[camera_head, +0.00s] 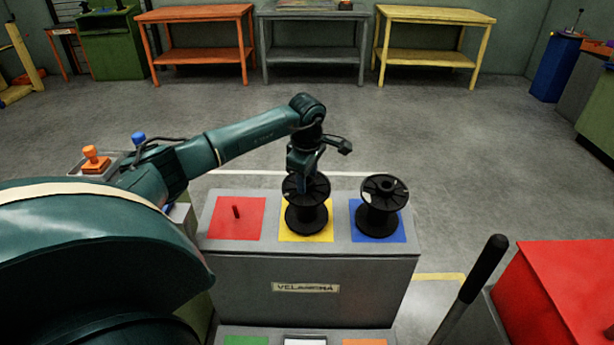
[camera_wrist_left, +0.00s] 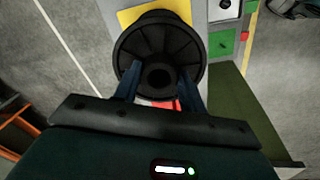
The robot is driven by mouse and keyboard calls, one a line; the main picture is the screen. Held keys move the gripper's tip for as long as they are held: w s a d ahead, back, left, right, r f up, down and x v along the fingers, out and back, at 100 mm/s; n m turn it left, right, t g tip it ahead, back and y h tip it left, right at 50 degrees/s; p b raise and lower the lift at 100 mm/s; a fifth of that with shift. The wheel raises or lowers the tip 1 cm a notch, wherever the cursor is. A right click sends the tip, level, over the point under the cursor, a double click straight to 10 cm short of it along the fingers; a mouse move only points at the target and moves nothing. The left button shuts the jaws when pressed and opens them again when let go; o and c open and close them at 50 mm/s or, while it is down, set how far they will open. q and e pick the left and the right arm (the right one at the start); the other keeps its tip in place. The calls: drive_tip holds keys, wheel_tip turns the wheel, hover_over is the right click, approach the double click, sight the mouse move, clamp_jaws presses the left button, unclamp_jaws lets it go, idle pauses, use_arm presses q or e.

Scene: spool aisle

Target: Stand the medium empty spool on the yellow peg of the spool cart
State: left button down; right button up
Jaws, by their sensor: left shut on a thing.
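My left gripper (camera_head: 305,172) is shut on the upper part of a black empty spool (camera_head: 306,214). The spool stands about upright over the yellow square (camera_head: 289,235) of the grey spool cart (camera_head: 314,262). The yellow peg is hidden by the spool, and I cannot tell whether the spool rests fully on the square. In the left wrist view the spool (camera_wrist_left: 142,42) sits between the two fingers of the left gripper (camera_wrist_left: 160,82), with part of the yellow square (camera_wrist_left: 128,16) beyond it. My right gripper is not in view.
Another black spool (camera_head: 380,208) stands on the blue square close to the right. The red square (camera_head: 222,226) on the left has a bare dark red peg. A red box (camera_head: 565,290) and a black handle (camera_head: 484,268) are at the right front. Open floor lies behind.

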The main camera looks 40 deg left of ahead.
use_arm(q)
drive_tip(key=shift+w+a+f+b, duration=0.1)
drive_tip(key=shift+f+b, duration=0.25)
drive_tip(key=shift+f, duration=0.2)
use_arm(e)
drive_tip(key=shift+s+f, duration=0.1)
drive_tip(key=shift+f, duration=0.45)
use_arm(q)
drive_tip(key=c, duration=0.7)
unclamp_jaws()
drive_tip(key=shift+c, duration=0.2)
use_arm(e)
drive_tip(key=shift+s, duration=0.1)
use_arm(q)
drive_tip(key=shift+r, duration=0.45)
wheel_tip(320, 180, up, 12)
drive_tip(key=s+d, duration=0.1)
drive_tip(key=shift+s+d, duration=0.25)
drive_tip(key=shift+s, duration=0.15)
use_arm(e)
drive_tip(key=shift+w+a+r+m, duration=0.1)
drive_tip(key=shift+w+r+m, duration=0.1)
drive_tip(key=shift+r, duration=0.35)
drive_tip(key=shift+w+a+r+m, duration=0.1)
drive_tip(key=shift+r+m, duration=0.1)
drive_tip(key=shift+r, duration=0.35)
